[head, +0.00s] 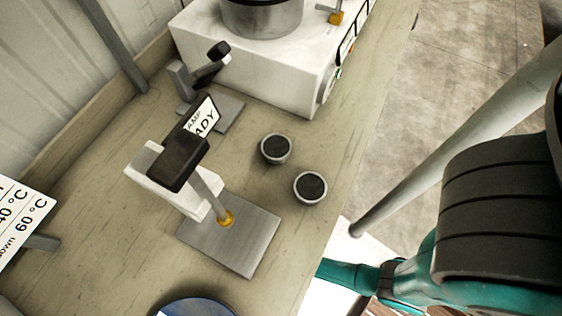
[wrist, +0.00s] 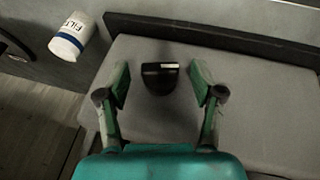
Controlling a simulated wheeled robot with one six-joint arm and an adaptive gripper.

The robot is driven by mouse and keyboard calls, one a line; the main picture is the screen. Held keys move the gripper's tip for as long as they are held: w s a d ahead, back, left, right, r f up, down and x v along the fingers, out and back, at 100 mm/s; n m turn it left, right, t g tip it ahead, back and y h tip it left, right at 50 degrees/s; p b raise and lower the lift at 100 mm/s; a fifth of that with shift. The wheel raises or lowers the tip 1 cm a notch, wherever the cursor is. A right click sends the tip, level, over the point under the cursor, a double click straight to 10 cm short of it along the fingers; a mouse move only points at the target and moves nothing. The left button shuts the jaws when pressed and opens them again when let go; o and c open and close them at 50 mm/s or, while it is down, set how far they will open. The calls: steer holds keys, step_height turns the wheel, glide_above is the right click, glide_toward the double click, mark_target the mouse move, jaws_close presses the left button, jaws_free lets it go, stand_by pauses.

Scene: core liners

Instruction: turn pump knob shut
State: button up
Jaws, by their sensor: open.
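A dark, rounded knob (wrist: 159,78) with a pale mark on its upper edge stands out from a light grey panel (wrist: 255,100) in the wrist view. My gripper (wrist: 158,71) has its two green fingers spread, one on each side of the knob, with a gap on both sides. I cannot tell how far the fingertips are from the panel. In the head view my teal and black arm reaches down at the lower right, and the gripper itself is not visible there.
A dark bar (wrist: 220,29) runs above the panel. A white cup lettered FILT (wrist: 72,36) stands at the upper left. In the head view, a bench (head: 110,245) holds a white box (head: 270,75), a metal stand (head: 230,240), and two dark-topped round pieces (head: 277,149) (head: 310,187).

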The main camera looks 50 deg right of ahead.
steer(key=c, duration=1.1)
steer(key=shift+c, duration=0.2)
steer(key=shift+s+a+f+h, duration=0.1)
steer(key=shift+s+f+h, duration=0.05)
steer(key=shift+h, duration=0.15)
steer(key=shift+f+n+h, duration=0.1)
steer(key=shift+n+h, duration=0.2)
steer(key=shift+h, duration=0.1)
steer(key=shift+a+t+h, duration=0.2)
steer(key=shift+t+h, duration=0.3)
steer(key=shift+h, duration=0.7)
steer(key=o, duration=1.1)
